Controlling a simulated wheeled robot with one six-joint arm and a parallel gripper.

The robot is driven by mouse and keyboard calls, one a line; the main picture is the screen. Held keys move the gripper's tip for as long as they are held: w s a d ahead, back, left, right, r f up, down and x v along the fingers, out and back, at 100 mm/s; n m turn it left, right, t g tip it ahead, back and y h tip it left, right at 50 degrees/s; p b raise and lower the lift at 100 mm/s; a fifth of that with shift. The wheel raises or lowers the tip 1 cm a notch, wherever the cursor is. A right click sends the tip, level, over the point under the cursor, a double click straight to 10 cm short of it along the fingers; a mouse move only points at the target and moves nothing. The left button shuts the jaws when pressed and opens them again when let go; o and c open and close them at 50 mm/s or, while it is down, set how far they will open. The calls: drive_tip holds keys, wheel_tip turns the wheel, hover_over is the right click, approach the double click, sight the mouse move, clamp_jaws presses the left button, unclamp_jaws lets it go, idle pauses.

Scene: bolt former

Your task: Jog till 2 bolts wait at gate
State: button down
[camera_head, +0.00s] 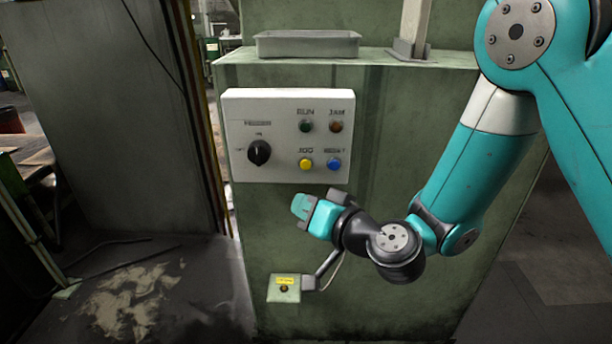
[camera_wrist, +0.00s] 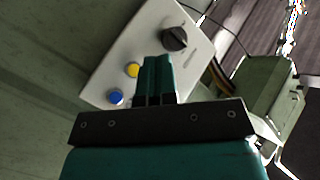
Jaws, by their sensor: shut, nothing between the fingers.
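The white control panel (camera_head: 240,105) is on the green machine face. It carries a yellow JOG button (camera_head: 306,163), a blue RESET button (camera_head: 334,163), a black selector knob (camera_head: 259,152), a dark green RUN lamp (camera_head: 306,126) and a dull amber JAM lamp (camera_head: 336,127). My gripper (camera_head: 301,206) is shut and empty, below the yellow button in the head view. In the wrist view its fingertips (camera_wrist: 157,60) point at the panel, just right of the yellow button (camera_wrist: 132,69); the blue button (camera_wrist: 116,96) is lower left. No bolts or gate are visible.
A grey tray (camera_head: 307,45) sits on the machine's ledge, beside an upright post (camera_head: 414,25). A grey panel (camera_head: 95,110) stands to the left.

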sight(306, 165)
drive_tip(key=shift+r, duration=0.1)
drive_tip(key=shift+w+d+p, duration=0.15)
drive_tip(key=shift+w+p, duration=3.75)
drive_tip(key=shift+w, duration=0.45)
drive_tip(key=shift+w, duration=0.15)
drive_tip(key=shift+w, duration=0.3)
